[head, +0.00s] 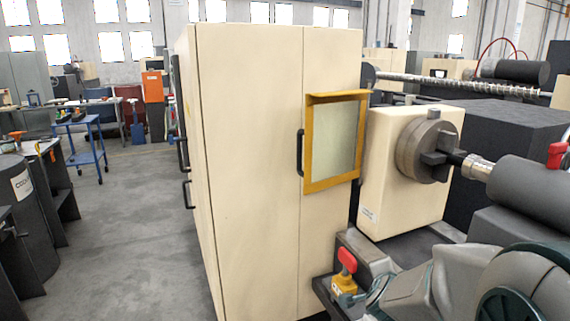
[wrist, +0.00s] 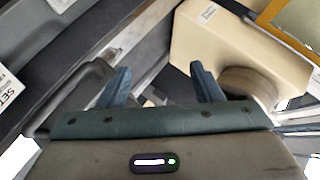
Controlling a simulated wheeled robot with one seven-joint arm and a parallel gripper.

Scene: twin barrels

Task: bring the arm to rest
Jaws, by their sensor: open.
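My gripper (wrist: 160,82) shows in the wrist view with its two teal fingers spread wide apart. Nothing is between the fingers, so it is open and empty. Beyond the fingertips are a grey metal rail and a cream machine housing (wrist: 238,48), apart from the fingers as far as I can tell. In the head view my grey arm reaches in at the lower right, in front of the lathe. Its far end is small and hard to make out there.
A tall cream cabinet (head: 250,150) with a yellow-framed window (head: 333,140) stands close ahead. The lathe chuck (head: 425,150) is at the right. A blue cart (head: 85,140) stands left; the floor (head: 130,230) between is clear.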

